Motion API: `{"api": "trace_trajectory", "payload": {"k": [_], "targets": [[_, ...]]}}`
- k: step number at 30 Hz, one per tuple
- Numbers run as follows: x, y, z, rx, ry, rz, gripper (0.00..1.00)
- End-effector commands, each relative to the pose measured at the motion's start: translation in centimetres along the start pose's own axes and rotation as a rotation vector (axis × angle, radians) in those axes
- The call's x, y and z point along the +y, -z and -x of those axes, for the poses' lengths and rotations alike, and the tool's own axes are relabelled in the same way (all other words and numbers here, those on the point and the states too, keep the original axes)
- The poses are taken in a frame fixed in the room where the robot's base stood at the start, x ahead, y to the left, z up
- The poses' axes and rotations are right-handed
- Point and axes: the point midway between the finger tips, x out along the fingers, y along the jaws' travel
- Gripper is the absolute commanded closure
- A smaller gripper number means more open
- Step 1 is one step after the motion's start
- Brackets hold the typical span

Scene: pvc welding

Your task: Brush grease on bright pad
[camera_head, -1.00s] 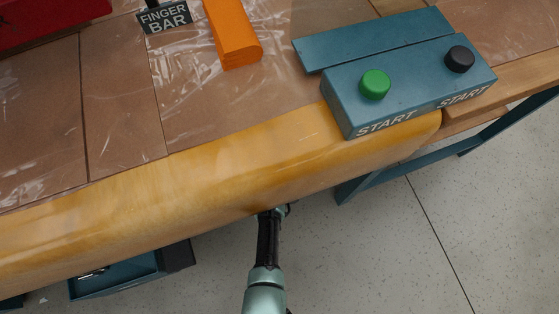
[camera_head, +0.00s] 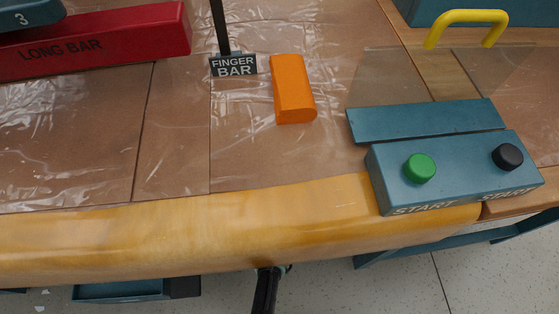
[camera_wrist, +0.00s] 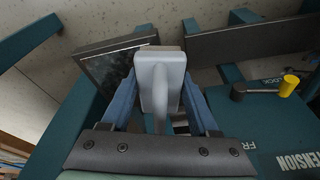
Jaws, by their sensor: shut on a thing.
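My gripper (camera_wrist: 160,92) is shut on a light grey tool (camera_wrist: 158,80) with a flat block-like body and a rounded handle; it looks like the brush. A thin tan edge, perhaps bristles, shows at its far end. Beyond it to the left in the wrist view is a dark-framed square pad (camera_wrist: 112,62) with a shiny, mottled grey face, partly hidden by the tool. I cannot tell whether the tool touches it. In the head view only my dark arm link shows, below the table's front edge; my gripper is hidden there.
Above, the table's rounded wooden edge (camera_head: 230,225) overhangs my arm. An orange block (camera_head: 293,90) and a START button box (camera_head: 450,180) sit on top.

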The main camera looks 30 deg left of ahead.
Motion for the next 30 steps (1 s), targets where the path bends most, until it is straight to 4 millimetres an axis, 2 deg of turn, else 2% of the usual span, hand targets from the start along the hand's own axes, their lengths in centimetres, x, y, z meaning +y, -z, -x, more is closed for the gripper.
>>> {"api": "trace_trajectory", "payload": {"k": [18, 30], "targets": [[0.0, 1.5, 5.8, 0.001, 0.0, 0.0, 1.0], [0.0, 1.6, 5.9, 0.001, 0.0, 0.0, 1.0]]}}
